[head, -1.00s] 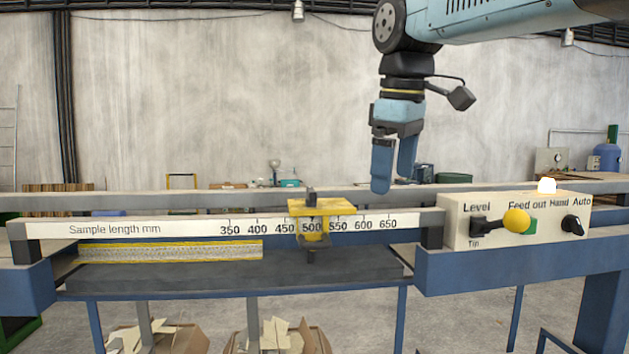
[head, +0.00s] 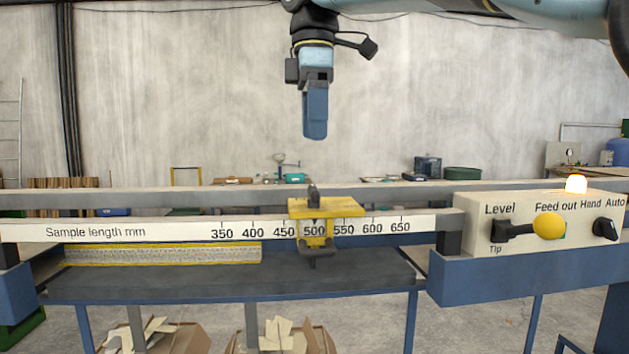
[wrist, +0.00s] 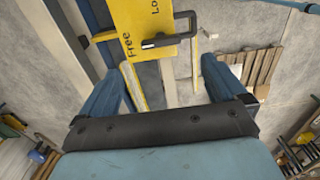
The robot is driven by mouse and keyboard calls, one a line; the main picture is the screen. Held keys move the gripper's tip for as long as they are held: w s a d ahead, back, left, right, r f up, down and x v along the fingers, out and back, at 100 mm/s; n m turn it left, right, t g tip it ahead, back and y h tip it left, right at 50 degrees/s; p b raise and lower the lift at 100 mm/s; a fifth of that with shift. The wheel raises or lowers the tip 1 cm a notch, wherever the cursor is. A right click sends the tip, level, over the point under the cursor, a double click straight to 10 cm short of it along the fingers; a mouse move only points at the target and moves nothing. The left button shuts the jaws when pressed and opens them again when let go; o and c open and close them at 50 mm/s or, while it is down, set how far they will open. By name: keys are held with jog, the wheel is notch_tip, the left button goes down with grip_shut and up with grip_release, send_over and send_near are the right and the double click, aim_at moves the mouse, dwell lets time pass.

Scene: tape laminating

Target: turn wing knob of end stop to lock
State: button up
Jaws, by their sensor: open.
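The yellow end stop (head: 345,207) sits on the scale rail at about 500 mm. Its dark wing knob (head: 313,193) stands on the yellow top plate; its angle is hard to tell. My gripper (head: 315,136) is above the end stop, pointing down and clear of it, with one finger hiding the other. In the wrist view my gripper (wrist: 164,70) is open and empty. The yellow plate (wrist: 125,22) there reads "Free" and a cut-off "Lo". A dark bracket (wrist: 182,15) crosses its edge.
The scale rail (head: 180,231) runs across the front, with a long grey bar (head: 150,198) behind it. A control box (head: 480,212) with a yellow-ended lever (head: 548,226) stands at the right. A dark table (head: 230,281) lies below. The air around my gripper is clear.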

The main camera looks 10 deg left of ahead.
aim_at(314, 187)
notch_tip(314, 187, down, 10)
jog(key=shift+r, duration=0.15)
dwell(0.3)
jog(key=c, duration=1.1)
